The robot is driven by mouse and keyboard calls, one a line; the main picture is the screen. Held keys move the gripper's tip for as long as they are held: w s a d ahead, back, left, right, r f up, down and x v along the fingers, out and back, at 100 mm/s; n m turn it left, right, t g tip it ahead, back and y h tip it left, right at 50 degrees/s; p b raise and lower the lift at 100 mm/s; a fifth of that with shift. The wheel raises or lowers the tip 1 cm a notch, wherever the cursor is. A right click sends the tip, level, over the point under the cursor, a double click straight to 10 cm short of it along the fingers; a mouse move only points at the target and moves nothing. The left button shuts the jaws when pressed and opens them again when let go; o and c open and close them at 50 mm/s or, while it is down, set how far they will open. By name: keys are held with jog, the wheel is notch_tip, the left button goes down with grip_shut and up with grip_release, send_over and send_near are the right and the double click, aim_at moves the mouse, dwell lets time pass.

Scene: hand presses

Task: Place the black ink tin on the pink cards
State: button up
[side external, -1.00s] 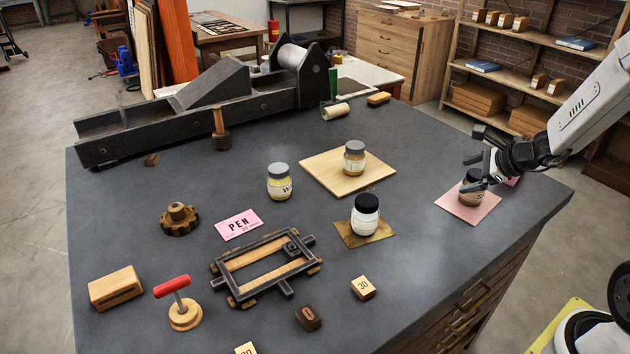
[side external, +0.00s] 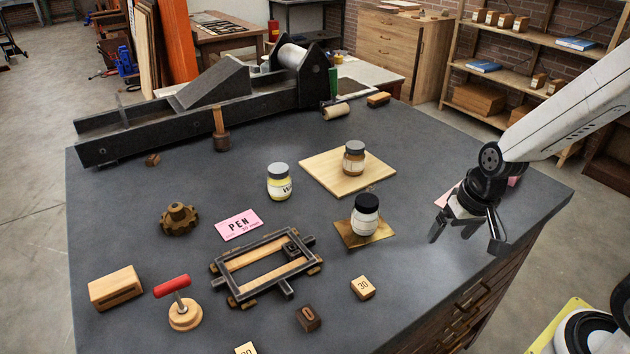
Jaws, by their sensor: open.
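A jar with a black lid and white body (side external: 366,214), the likeliest black ink tin, stands upright on a tan-gold card right of the table's middle. My gripper (side external: 465,240) is open, fingers pointing down, to the right of this jar and apart from it. A pink card (side external: 442,200) lies behind my gripper near the right table edge; only its left edge and a small pink patch at the right show. Whether a jar stands on it is hidden by my gripper.
A yellow jar (side external: 279,182) and a brown jar (side external: 354,158) on a wooden board (side external: 320,178) stand behind the black-lidded jar. A dark metal frame (side external: 262,266) lies in front, with small blocks nearby. The table is clear between the black-lidded jar and my gripper.

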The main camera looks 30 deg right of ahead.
jog(key=n, duration=0.1)
jog(key=a+n, duration=0.1)
jog(key=n, duration=0.2)
jog(key=shift+s+a+r+h, duration=0.25)
jog(key=shift+s+h, duration=0.1)
jog(key=shift+h, duration=0.05)
dwell(0.9)
